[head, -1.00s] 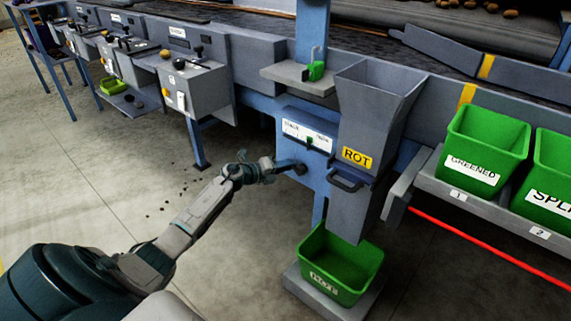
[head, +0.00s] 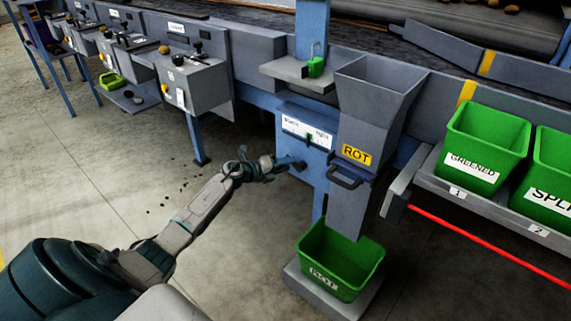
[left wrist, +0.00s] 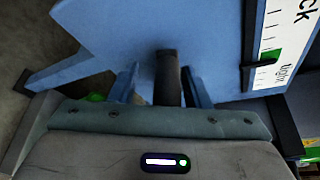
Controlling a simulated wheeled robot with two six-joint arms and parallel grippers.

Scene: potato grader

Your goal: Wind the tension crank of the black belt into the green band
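The blue tension panel (head: 290,180) has a white Slack-to-Tight scale (head: 322,140) with a small green band. The dark crank handle (head: 297,165) sticks out low on the panel. My left gripper (head: 284,165) is at the handle. In the left wrist view its fingers (left wrist: 160,85) stand on both sides of the dark handle (left wrist: 168,75), with a gap on the left; contact on the right is unclear. The crank arm is hidden. My right gripper is out of view.
A grey chute (head: 375,105) marked ROT with a handle stands right of the panel, above a green bin (head: 350,262). A grey shelf (head: 300,75) juts out above. Green crates (head: 487,140) stand at right.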

